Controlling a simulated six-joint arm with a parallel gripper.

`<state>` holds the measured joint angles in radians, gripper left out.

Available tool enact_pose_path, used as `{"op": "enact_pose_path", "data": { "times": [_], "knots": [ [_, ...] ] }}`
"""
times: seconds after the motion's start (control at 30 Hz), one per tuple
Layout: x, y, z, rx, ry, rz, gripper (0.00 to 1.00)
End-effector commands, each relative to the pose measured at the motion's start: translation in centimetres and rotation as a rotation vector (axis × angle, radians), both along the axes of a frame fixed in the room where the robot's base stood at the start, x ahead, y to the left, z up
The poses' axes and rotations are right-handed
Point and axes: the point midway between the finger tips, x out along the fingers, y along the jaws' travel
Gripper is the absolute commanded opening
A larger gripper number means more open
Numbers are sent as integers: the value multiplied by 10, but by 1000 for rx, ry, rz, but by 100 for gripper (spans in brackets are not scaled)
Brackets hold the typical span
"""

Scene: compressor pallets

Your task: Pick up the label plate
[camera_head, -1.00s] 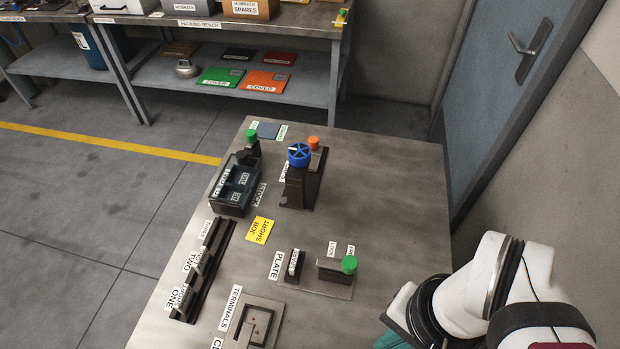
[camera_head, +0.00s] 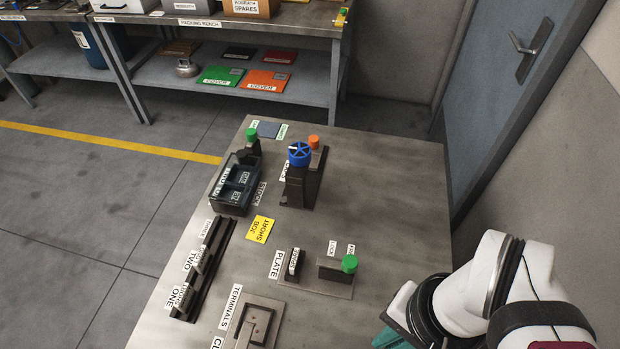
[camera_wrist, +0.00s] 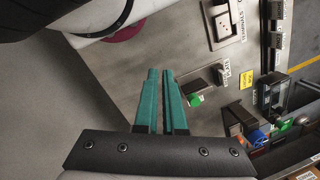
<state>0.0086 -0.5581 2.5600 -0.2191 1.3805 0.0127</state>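A small white label plate (camera_head: 294,261) stands upright in a dark holder beside the PLATE sign (camera_head: 276,265). Its lettering is too small to read. In the wrist view, the dark holder (camera_wrist: 217,76) shows beside the PLATE sign (camera_wrist: 227,69), to the right of my fingers. My gripper (camera_wrist: 160,71) has two teal fingers with a narrow gap between them and nothing in it. It is apart from the plate, over the right side of the bench. In the head view only a bit of teal shows at the bottom, so the fingertips are hidden there.
A block with a green knob (camera_head: 349,264) stands just right of the plate holder. A tall post with a blue handwheel (camera_head: 299,154), a dark bin (camera_head: 232,203), a slotted rack (camera_head: 205,270) and a terminals fixture (camera_head: 266,312) surround it. The bench's right side is clear.

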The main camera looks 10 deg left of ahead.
Motion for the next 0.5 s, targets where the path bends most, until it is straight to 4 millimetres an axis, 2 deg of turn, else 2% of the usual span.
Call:
{"op": "enact_pose_path", "data": {
  "times": [0.03, 0.2, 0.5],
  "knots": [
    [0, 0, 0, 0, 0, 0, 18],
    [0, 0, 0, 0, 0, 0, 49],
    [-1, 0, -2, -10, 11, 23, 50]
  ]
}}
